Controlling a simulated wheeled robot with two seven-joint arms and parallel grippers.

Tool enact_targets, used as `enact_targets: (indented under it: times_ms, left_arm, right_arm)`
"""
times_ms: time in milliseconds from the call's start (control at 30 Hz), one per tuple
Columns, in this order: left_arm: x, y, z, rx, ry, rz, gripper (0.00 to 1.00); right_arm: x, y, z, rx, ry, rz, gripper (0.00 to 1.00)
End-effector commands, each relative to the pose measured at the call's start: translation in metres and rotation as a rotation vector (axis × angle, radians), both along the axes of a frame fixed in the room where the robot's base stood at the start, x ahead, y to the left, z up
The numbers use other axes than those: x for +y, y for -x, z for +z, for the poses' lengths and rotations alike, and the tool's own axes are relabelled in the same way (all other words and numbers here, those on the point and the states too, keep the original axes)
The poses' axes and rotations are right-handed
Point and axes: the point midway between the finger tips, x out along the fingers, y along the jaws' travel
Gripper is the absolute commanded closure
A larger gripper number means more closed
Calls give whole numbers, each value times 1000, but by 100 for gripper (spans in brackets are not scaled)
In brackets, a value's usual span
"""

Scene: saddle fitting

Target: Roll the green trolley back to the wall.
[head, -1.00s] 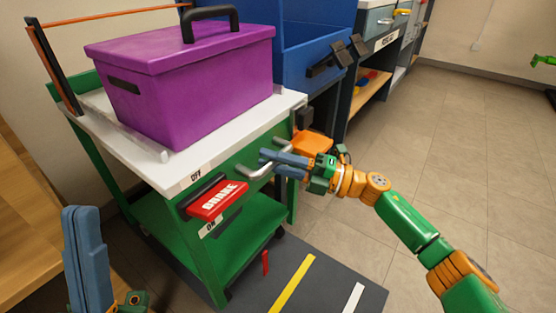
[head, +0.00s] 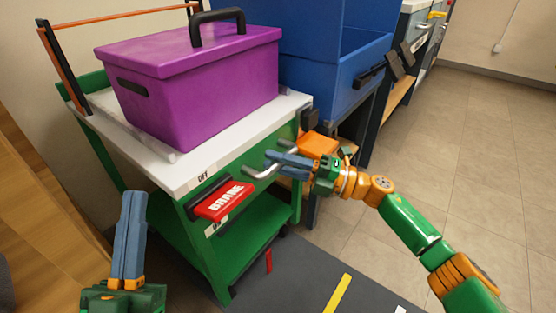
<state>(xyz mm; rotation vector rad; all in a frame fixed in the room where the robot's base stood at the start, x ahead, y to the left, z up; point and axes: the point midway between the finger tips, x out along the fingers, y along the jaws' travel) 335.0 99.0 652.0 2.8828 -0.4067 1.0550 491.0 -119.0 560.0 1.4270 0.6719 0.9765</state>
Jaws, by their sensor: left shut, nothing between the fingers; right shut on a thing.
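The green trolley (head: 265,222) with a white top stands at the left-centre, and a purple lidded box (head: 195,92) with a black handle sits on it. A red brake lever (head: 224,202) is on its front, between an OFF label above and a partly hidden label below. My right gripper (head: 270,160) is shut on the grey metal handle (head: 264,172) at the trolley's front. My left gripper (head: 132,200) is shut and empty, pointing up at the lower left, apart from the trolley.
A blue cabinet (head: 340,75) stands right behind the trolley, and a workbench runs beyond it. A wooden surface (head: 40,215) is at the left. A dark floor mat (head: 300,270) with a yellow stripe (head: 338,293) lies in front. Tiled floor (head: 480,150) at the right is clear.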

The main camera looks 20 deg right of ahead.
Motion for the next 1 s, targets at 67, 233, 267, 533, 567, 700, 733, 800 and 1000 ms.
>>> enact_targets:
  times_ms: [67, 233, 267, 533, 567, 700, 733, 800, 1000]
  left_arm:
    - [0, 0, 0, 1, 0, 0, 100]
    - [0, 0, 0, 1, 0, 0, 100]
    - [0, 0, 0, 1, 0, 0, 100]
    - [0, 0, 0, 0, 0, 0, 100]
    - [0, 0, 0, 0, 0, 0, 100]
    - [0, -1, 0, 7, -1, 1, 100]
    - [0, -3, -2, 27, -6, 3, 100]
    - [0, -13, -14, 106, -25, 10, 100]
    - [0, -26, -38, 240, -56, 23, 100]
  right_arm:
    - [-1, -2, 2, -2, -3, -6, 100]
    - [-1, -2, 2, -2, -4, -8, 100]
    - [-1, -2, 3, -2, -5, -8, 100]
    - [0, -1, 2, -2, -4, -5, 45]
    - [0, -1, 2, -2, -3, -5, 45]
    - [-5, 1, 1, 0, -2, -6, 45]
    - [-8, 3, 0, 2, -3, -6, 45]
    - [-21, 10, -2, 3, -1, -8, 45]
    - [-54, 28, -9, 1, -2, -5, 45]
